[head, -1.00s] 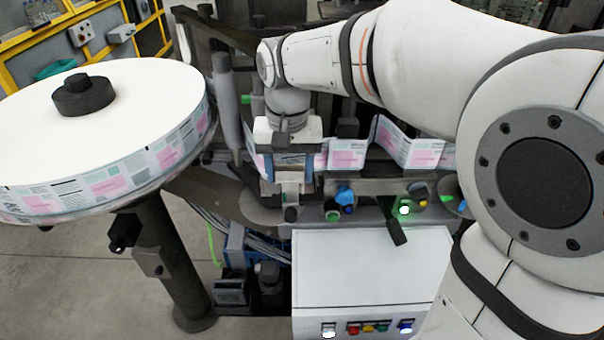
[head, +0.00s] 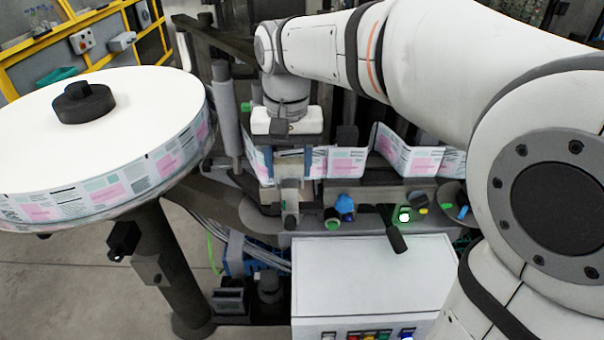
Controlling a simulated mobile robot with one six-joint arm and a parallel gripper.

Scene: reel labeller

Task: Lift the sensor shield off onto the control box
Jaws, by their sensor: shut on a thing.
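My gripper (head: 289,165) points down at the labeller, left of the picture's middle. Its two bluish fingers are shut on the sensor shield (head: 290,184), a small pale grey piece in front of the label strip. The fingers and gripper body hide part of the shield. I cannot tell whether its lower end touches the machine.
A large label reel (head: 95,125) stands on a dark post at the left. The label strip (head: 405,152) runs behind my gripper. A black lever (head: 396,238) juts out over the box's back edge. Knobs, including a blue one (head: 345,203), sit beside the shield.

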